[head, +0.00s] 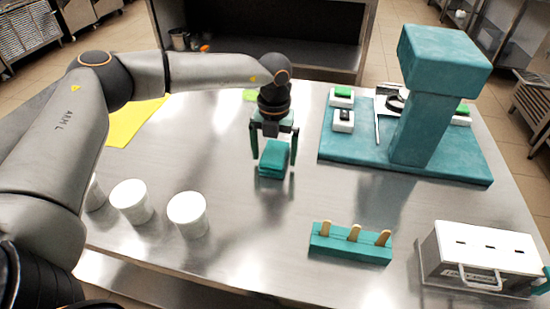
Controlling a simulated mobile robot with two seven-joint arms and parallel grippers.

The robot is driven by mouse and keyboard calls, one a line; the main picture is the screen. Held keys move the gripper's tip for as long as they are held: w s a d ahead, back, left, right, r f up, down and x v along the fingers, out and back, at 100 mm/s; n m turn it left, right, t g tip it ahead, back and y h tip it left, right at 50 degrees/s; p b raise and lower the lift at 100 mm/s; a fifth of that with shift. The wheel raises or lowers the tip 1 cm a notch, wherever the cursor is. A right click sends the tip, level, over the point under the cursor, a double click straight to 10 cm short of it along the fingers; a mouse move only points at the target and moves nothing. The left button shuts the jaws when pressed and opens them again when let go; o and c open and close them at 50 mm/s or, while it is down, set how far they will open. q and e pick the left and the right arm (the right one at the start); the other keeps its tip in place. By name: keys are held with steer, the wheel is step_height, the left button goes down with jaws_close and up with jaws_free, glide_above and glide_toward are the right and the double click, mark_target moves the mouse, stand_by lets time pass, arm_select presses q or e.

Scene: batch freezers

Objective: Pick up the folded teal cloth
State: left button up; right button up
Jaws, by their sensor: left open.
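The folded teal cloth (273,160) lies on the steel table (240,250) near its middle. It is a small, thick, dark teal block. My left gripper (273,155) points down over the cloth with its two fingers apart, one on each side of it. The fingers look open; I cannot tell whether either touches the cloth.
Several white cups (188,213) stand at the front left. A teal holder (350,243) with wooden sticks and a white slotted box (481,256) are at the front right. A large teal stand (422,110) fills the back right. A yellow sheet (133,121) lies at the left.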

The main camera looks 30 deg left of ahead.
mark_target(274, 154)
arm_select(q)
steer(key=shift+f, duration=0.15)
steer(key=c, duration=1.2)
step_height(274, 154, up, 10)
steer(key=shift+p, duration=0.5)
steer(key=shift+c, duration=0.2)
